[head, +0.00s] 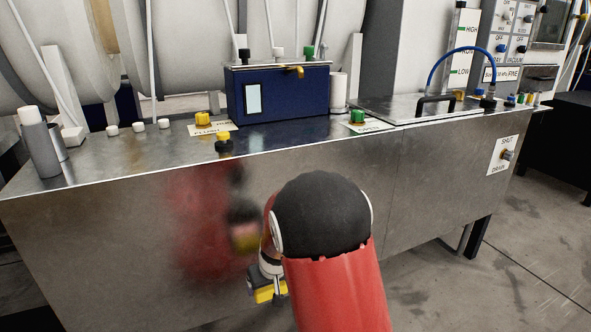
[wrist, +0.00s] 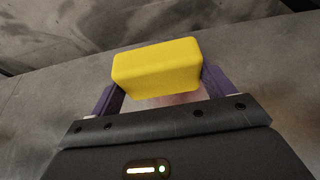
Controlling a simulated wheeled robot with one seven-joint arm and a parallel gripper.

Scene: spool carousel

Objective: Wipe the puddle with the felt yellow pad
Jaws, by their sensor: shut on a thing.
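The yellow pad (wrist: 155,68) is a rounded block held between the two purple fingers of my gripper (wrist: 160,84). My gripper is shut on it. In the head view my gripper (head: 267,284) hangs low in front of the steel bench's front face, below the bench top, with a bit of the yellow pad (head: 263,296) showing. My arm hides part of that area. I cannot make out the puddle in either view. The wrist view shows a grey surface beyond the pad with a faint reddish blur just below it.
The steel bench (head: 120,225) fills the middle, its front reflecting my arm. On top stand a dark blue box (head: 278,97), a grey cylinder (head: 38,145) and several knobs. A drain label (head: 502,156) is on the right front. Grey floor (head: 530,250) is open at right.

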